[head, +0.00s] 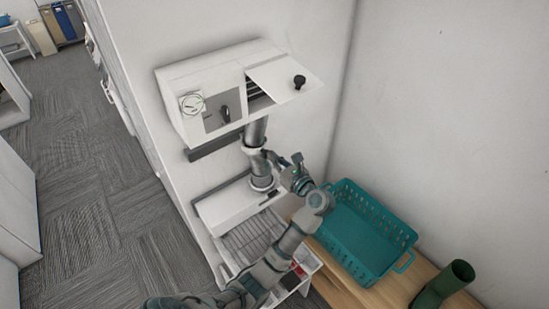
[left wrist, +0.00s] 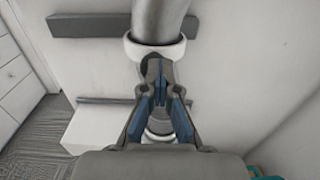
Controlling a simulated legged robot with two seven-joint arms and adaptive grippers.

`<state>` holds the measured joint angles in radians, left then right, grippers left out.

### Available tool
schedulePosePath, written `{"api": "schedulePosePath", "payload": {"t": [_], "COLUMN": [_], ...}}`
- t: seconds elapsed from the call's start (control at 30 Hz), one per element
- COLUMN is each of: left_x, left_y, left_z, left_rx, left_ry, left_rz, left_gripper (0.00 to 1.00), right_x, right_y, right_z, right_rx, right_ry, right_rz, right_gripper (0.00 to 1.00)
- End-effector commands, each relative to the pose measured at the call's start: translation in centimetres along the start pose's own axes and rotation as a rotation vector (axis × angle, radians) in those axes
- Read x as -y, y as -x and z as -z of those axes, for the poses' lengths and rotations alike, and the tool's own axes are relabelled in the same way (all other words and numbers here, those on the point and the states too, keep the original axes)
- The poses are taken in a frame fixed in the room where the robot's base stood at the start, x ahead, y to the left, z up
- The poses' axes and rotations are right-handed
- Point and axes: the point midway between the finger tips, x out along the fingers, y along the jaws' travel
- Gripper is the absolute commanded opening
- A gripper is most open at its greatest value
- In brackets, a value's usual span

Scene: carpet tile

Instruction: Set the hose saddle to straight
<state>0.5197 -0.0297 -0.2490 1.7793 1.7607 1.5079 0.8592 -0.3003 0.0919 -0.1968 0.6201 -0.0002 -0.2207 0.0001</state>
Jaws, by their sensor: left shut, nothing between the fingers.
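A grey hose (head: 256,131) runs down from the white wall box (head: 205,80) to a lower white unit (head: 222,208). A white collar (head: 252,150), which looks like the hose saddle, sits around the hose partway down. In the left wrist view the hose (left wrist: 160,18) enters from the top and the white collar (left wrist: 140,50) rings it. My left gripper (head: 272,157) is beside the hose just below the collar. In the left wrist view its fingertips (left wrist: 158,72) are together in front of the collar's lower edge; contact cannot be told. My right gripper is not in view.
A teal basket (head: 385,232) and a green boot-like object (head: 452,275) stand on a wooden bench (head: 340,280) to the right. The box has a dark knob (head: 225,114) and an open flap (head: 305,88). A wire rack (head: 250,238) lies below. Carpet floor at left is clear.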

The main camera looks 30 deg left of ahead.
Motion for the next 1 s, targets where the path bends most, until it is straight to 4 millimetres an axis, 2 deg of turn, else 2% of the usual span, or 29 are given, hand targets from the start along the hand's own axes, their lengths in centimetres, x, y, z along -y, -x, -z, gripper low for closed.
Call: {"api": "schedulePosePath", "payload": {"t": [0.07,0.23,0.37,0.6,0.67,0.83,1.0], "left_x": [-0.4,0.8,1.9,1.8,1.7,1.7,1.8], "left_y": [-0.7,-0.9,-1.0,-1.2,-1.2,-1.3,-0.9], "left_z": [0.0,0.3,0.3,0.0,-0.1,-0.1,0.0], "left_rx": [0.002,0.000,0.001,0.002,0.002,0.003,0.002], "left_ry": [0.000,0.003,0.000,0.000,0.000,0.001,0.000], "left_rz": [-0.017,-0.018,-0.017,-0.017,-0.017,-0.018,-0.016], "left_gripper": [0.00,0.00,0.00,0.00,0.13,0.55,0.56], "right_x": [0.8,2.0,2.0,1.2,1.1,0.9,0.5], "right_y": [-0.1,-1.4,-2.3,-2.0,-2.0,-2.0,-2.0], "right_z": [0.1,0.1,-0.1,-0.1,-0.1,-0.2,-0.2], "right_rx": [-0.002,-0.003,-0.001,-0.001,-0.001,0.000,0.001], "right_ry": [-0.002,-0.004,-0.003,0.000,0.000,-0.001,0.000], "right_rz": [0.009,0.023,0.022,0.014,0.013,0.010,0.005], "right_gripper": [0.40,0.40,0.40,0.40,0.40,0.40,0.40]}}
